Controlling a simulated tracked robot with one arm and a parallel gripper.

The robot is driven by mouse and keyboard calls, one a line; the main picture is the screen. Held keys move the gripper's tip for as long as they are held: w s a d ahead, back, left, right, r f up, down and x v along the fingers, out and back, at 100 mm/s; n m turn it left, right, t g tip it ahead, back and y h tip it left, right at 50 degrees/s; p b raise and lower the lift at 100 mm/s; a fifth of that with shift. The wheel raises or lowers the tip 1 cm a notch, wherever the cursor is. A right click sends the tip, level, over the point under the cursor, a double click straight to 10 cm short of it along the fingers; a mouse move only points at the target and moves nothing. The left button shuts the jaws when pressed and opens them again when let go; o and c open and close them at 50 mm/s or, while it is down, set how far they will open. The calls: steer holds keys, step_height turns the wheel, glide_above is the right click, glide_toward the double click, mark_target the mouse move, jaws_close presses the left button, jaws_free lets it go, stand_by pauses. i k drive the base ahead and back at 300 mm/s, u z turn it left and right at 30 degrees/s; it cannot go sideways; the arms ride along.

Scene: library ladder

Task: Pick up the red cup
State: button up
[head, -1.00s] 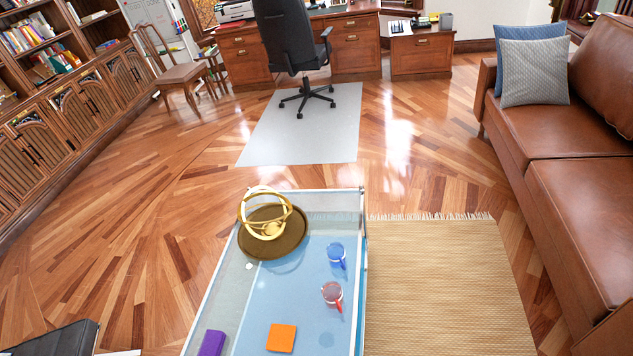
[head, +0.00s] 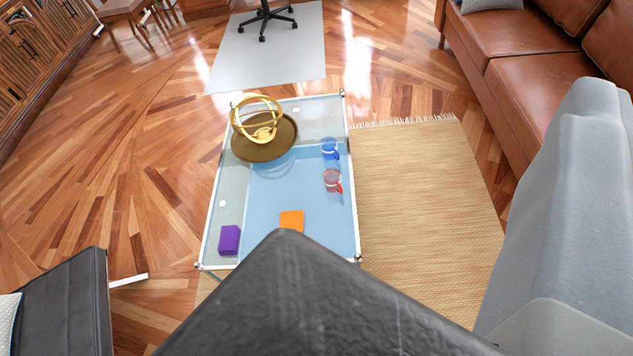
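The red cup (head: 332,180) stands on a glass-topped table (head: 222,177) in the head view, near the table's right edge. It looks see-through, with a red handle on its lower right. A similar blue cup (head: 329,148) stands just behind it. Large dark and grey parts of my arm fill the bottom and right of the view, apart from the cup. My gripper's fingers cannot be made out.
A gold armillary globe (head: 262,125) on a brown base stands at the table's far left. An orange square (head: 291,220) and a purple block (head: 229,240) lie at the near end. A leather sofa (head: 540,85) is right, a dark seat (head: 60,300) lower left.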

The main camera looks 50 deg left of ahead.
mark_target(331, 178)
steer(key=u, duration=0.15)
steer(key=i, duration=1)
